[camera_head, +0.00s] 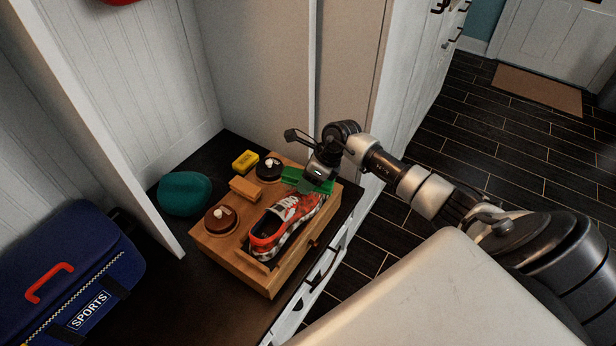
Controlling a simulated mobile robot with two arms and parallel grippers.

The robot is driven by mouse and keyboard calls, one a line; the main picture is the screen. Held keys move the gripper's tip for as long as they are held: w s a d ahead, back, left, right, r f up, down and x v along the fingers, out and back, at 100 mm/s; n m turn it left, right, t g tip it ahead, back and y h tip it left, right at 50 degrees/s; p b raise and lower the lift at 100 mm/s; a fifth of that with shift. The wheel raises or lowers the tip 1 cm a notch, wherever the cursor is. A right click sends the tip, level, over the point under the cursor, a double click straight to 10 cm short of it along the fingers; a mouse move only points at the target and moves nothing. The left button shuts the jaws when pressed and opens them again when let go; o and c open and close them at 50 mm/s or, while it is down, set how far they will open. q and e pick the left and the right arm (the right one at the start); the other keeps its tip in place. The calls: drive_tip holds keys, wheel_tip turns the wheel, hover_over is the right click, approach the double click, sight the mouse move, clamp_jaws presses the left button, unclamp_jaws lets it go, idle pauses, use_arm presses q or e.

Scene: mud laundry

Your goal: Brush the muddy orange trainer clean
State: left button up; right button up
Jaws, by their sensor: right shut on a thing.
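The orange trainer (287,221) lies on top of a wooden shoe-care box (245,267), with its opening toward the lower left and its toe toward the upper right. Dark and pale patches show on its side. My right gripper (309,176) is shut on a green brush (296,180) at the toe end of the trainer. The brush is at or just above the toe; I cannot tell whether it touches. The gripper partly hides the brush. My left gripper is not in view.
On the box are a brown round tin (221,219), a dark round tin (269,169) and a small wooden block (246,189). A yellow packet (245,162), a teal hat (185,194) and a blue sports bag (75,275) stand on the dark bench. A white partition rises left of the box.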

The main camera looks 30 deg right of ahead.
sight(301, 170)
drive_tip(key=shift+f, duration=0.25)
drive_tip(key=shift+r, duration=0.2)
drive_tip(key=shift+r+p, duration=0.35)
drive_tip(key=shift+r, duration=0.1)
drive_tip(key=shift+d, duration=0.1)
idle(0.3)
drive_tip(key=shift+f+b, duration=0.9)
idle(1.0)
drive_tip(key=shift+w+a+f+b, duration=0.1)
drive_tip(key=shift+w+a+b, duration=0.25)
drive_tip(key=shift+w+b, duration=0.4)
drive_tip(key=shift+w+a+b, duration=0.2)
drive_tip(key=shift+w+b, duration=0.1)
drive_tip(key=shift+w, duration=0.2)
drive_tip(key=shift+w+a+b, duration=0.15)
drive_tip(key=shift+w+b, duration=0.1)
drive_tip(key=shift+w, duration=0.2)
